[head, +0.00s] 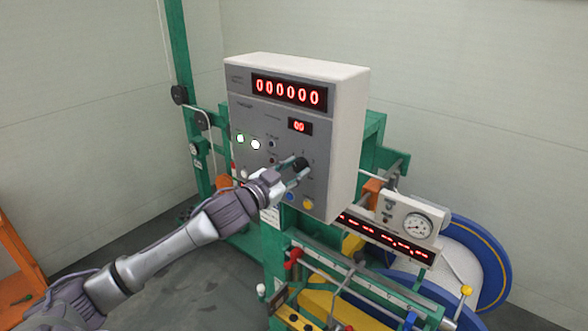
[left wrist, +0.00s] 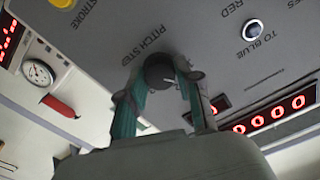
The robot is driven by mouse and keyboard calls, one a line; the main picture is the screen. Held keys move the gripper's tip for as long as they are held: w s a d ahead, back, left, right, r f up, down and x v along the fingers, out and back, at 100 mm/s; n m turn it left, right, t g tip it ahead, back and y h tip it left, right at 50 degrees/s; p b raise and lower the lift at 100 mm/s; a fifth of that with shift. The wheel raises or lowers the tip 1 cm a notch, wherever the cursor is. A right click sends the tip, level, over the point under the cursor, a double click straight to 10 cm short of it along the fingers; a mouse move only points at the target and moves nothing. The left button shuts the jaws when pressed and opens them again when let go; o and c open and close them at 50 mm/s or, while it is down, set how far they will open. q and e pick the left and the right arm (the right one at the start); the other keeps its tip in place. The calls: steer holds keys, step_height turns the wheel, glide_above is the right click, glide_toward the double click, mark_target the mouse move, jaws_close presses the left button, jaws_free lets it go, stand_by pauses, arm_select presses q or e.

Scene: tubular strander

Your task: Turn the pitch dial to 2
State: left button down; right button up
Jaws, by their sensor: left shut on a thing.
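The pitch dial (head: 300,164) is a small black knob on the grey front of the control box (head: 262,120). In the left wrist view the dial (left wrist: 159,70) sits beside the label "PITCH STEP". My left gripper (head: 294,172) reaches it from the lower left, its fingers on either side of the knob. In the left wrist view the left gripper (left wrist: 160,85) is shut on the dial. The number the dial points to cannot be read. My right gripper is not in view.
The box has a large red display (head: 289,91) reading 000000 and a small display (head: 299,126) reading 00. A blue button (head: 290,197) and a yellow button (head: 308,204) sit just below the dial. A pressure gauge (head: 417,226) stands to the right.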

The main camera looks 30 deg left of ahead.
arm_select(q)
steer(key=m, duration=0.3)
steer(key=shift+m, duration=2.1)
steer(key=c, duration=0.8)
jaws_free()
